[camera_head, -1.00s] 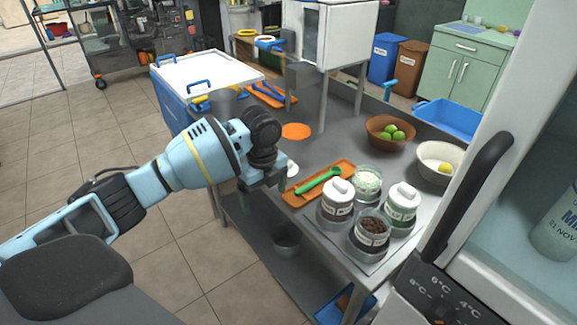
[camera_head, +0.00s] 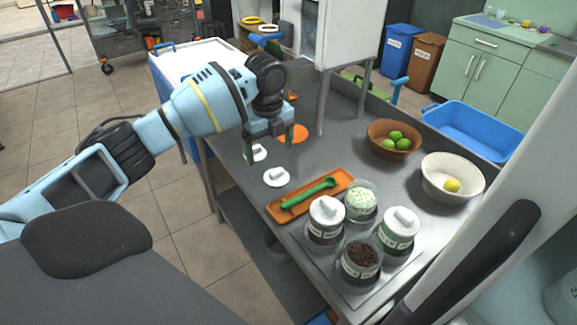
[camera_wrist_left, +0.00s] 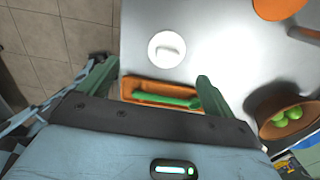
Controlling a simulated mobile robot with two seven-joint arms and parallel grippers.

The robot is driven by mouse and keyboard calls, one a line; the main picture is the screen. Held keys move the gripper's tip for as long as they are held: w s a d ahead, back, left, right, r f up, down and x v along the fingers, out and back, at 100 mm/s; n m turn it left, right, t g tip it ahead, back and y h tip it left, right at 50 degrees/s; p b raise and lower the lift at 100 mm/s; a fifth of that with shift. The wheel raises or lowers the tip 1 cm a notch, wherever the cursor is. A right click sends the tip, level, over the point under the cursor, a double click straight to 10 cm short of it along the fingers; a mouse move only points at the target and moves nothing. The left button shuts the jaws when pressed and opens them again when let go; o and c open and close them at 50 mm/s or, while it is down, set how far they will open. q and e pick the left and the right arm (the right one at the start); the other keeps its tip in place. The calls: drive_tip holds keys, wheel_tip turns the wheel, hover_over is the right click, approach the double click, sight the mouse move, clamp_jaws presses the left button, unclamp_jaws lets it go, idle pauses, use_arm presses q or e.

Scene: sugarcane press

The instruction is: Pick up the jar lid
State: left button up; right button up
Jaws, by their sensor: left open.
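In the left wrist view one white lid (camera_wrist_left: 166,49) with a raised handle lies beyond and between the open fingers (camera_wrist_left: 157,72). Two open jars, one with pale green contents (camera_head: 361,202) and one with dark brown contents (camera_head: 360,262), stand beside two lidded jars (camera_head: 326,222) (camera_head: 398,232). My right gripper is out of view.
An orange tray (camera_head: 334,196) with a green spoon (camera_head: 308,193) lies between lids and jars. A brown bowl of limes (camera_head: 394,139), a white bowl (camera_head: 452,178) and a blue bin (camera_head: 474,130) stand right. An orange disc (camera_head: 292,134) lies behind the gripper.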

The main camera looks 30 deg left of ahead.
sight(273, 174)
use_arm(q)
wheel_tip(273, 174, down, 2)
drive_tip(key=shift+f, duration=0.15)
drive_tip(key=shift+d+f, duration=0.15)
drive_tip(key=shift+f, duration=0.2)
drive_tip(key=f, duration=0.3)
drive_tip(key=shift+s+d+f, duration=0.2)
drive_tip(key=shift+d, duration=0.1)
drive_tip(key=shift+f, duration=0.55)
drive_tip(key=shift+c, duration=0.4)
drive_tip(key=c, duration=1.5)
drive_tip(key=shift+r, duration=0.1)
drive_tip(key=shift+c, duration=0.2)
